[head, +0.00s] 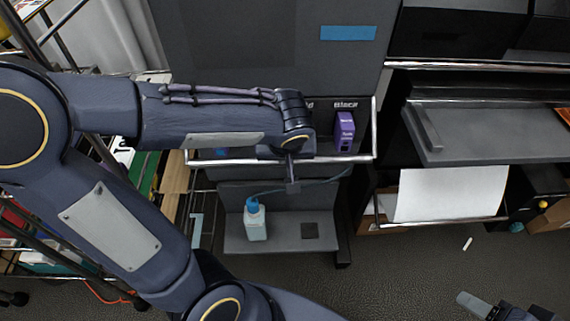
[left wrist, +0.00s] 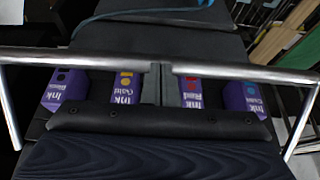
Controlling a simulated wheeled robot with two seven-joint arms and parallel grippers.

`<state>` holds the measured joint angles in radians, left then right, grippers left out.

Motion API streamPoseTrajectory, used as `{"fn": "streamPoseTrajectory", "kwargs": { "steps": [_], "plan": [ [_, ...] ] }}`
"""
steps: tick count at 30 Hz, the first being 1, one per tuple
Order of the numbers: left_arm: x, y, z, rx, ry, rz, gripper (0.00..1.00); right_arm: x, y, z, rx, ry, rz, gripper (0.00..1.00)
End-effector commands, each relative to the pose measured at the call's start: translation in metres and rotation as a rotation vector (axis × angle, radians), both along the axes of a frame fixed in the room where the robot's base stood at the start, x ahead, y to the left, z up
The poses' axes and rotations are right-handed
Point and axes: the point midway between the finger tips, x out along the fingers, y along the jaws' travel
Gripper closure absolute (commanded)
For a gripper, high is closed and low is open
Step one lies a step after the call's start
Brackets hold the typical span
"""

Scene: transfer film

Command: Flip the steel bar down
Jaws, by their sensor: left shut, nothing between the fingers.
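The steel bar (head: 235,161) is a shiny rail with bent ends, across the front of the ink holder on the dark machine. In the left wrist view the steel bar (left wrist: 235,71) spans the picture, with its side arms running down at both edges. My left gripper (head: 292,186) reaches in from the left and points down at the middle of the bar. Its shut, empty fingers (left wrist: 161,85) appear at the bar's middle; I cannot tell whether they touch it. Part of my right gripper (head: 478,305) shows at the bottom right; its jaw state is unclear.
A purple ink box (head: 345,130) stands in the holder; the left wrist view shows several, including one at the left (left wrist: 68,90). A blue-capped bottle (head: 256,224) stands on the lower shelf (head: 275,241). White paper (head: 452,194) lies at the right. A rack stands left.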

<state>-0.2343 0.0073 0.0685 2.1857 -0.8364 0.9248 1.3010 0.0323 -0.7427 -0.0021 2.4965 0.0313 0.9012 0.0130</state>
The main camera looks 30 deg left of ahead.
Motion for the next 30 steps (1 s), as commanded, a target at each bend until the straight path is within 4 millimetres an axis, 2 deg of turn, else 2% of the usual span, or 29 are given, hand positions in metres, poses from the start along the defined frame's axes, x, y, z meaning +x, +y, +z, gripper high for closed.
{"fn": "streamPoseTrajectory", "kwargs": {
  "steps": [1,3,9,12,16,30],
  "plan": [
    [0.001,0.000,-0.014,0.012,-0.022,-0.002,1.00,0.000,0.000,-0.022,0.000,0.000,0.000,0.42],
    [0.003,0.002,-0.017,0.027,-0.050,-0.001,1.00,0.000,0.000,-0.036,0.000,0.000,0.000,0.42],
    [0.009,0.005,-0.026,0.073,-0.125,-0.001,1.00,0.000,0.000,-0.073,0.000,0.000,0.000,0.42],
    [0.010,0.006,-0.027,0.091,-0.152,0.000,1.00,0.000,0.000,-0.084,0.000,0.000,0.000,0.42],
    [0.012,0.007,-0.025,0.102,-0.169,0.002,1.00,0.000,0.000,-0.089,0.000,0.000,0.000,0.42],
    [0.012,0.009,-0.021,0.105,-0.170,0.003,1.00,0.000,0.000,-0.086,0.000,0.000,0.000,0.42]
  ]
}}
